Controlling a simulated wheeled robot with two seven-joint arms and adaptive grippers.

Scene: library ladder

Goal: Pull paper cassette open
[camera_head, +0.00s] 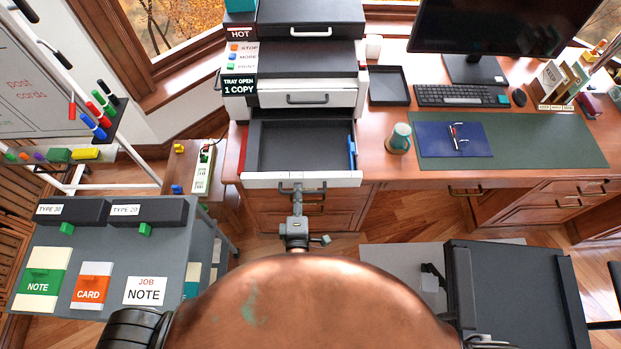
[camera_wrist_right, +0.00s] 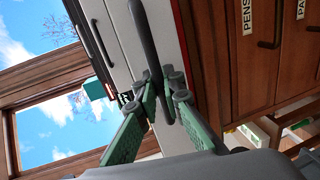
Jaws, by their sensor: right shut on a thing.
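The paper cassette (camera_head: 262,181) is a dark tray with a white front, standing out from the lower part of the printer (camera_head: 341,100). Its inside is bare and dark, with a blue piece (camera_head: 351,152) along the right side. My right gripper (camera_head: 297,189) is at the middle of the cassette front. In the right wrist view its green fingers (camera_wrist_right: 163,96) close around the dark handle bar (camera_wrist_right: 143,35) of the white front. The printer label (camera_head: 240,85) reads "TRAY OPEN 1 COPY". My left gripper is not in view.
The desk carries a black tray (camera_head: 389,86), a mug (camera_head: 399,138), a keyboard (camera_head: 462,96) and a monitor. A grey cart (camera_head: 62,212) with note boxes stands at the left. A dark grey piece of furniture (camera_head: 520,290) stands at the lower right. Wooden floor shows below the cassette.

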